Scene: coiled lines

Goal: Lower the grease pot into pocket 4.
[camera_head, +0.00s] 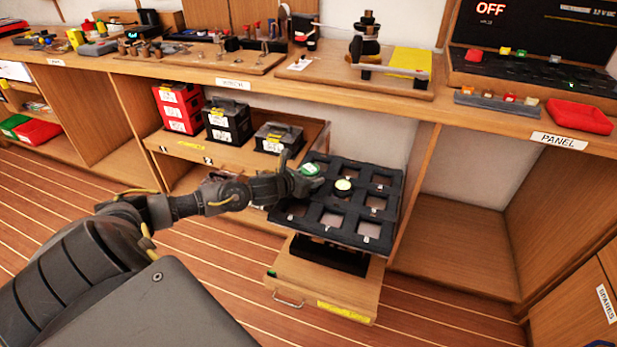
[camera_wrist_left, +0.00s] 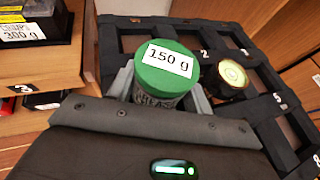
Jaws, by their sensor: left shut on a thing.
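The grease pot (camera_wrist_left: 162,82) has a green lid marked 150 g. In the head view its green top (camera_head: 309,169) shows at the end of my left arm. My left gripper (camera_wrist_left: 160,93) is shut on the pot, one finger on each side, and the pot looks upright. In the head view my left gripper (camera_head: 298,180) is over the left side of the black pocket tray (camera_head: 328,206). The tray has rows of square pockets. I cannot read a 4; in the wrist view the gripper hides part of the tray. My right gripper is not in view.
A round tin with a yellow top (camera_head: 343,186) sits in the tray's middle area. The tray is above a pulled-out wooden drawer (camera_head: 325,290). A shelf with black cases (camera_head: 228,122) and red cases (camera_head: 180,108) stands to the left. The bench (camera_head: 230,72) overhangs behind.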

